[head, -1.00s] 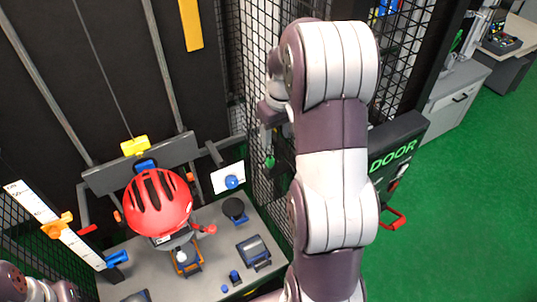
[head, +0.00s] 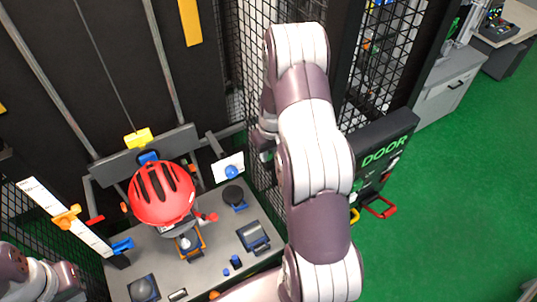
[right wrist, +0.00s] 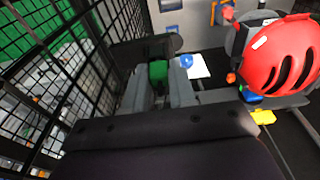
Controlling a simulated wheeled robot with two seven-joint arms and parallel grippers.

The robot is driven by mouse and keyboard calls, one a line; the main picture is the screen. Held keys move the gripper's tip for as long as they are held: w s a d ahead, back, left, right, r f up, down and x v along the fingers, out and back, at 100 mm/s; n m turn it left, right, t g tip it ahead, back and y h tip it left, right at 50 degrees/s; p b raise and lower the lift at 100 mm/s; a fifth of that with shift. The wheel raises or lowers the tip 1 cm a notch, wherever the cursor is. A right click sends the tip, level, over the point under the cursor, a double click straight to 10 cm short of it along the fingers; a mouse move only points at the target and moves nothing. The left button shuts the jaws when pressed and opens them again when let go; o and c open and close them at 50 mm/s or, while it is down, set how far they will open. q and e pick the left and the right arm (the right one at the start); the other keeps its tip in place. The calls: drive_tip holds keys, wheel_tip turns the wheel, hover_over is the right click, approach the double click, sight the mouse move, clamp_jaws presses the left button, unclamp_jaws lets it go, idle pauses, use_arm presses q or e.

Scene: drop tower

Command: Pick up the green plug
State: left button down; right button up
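The green plug (right wrist: 157,72) shows in the right wrist view between the two grey fingers of my right gripper (right wrist: 158,88). The fingers appear closed against its sides, and its far end is partly covered by a dark grey piece. In the head view my right gripper (head: 266,148) is beside the mesh wall, mostly behind my own arm, and the plug is hidden there. My left arm's end shows at the lower left of the head view; its fingers cannot be made out.
A red helmet (head: 162,194) sits over the grey bench (head: 205,262), which bears several small devices. Black mesh (head: 385,60) and the DOOR panel (head: 385,150) lie right. Green floor is clear.

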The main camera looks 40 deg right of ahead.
drive_tip(key=shift+c, duration=0.7)
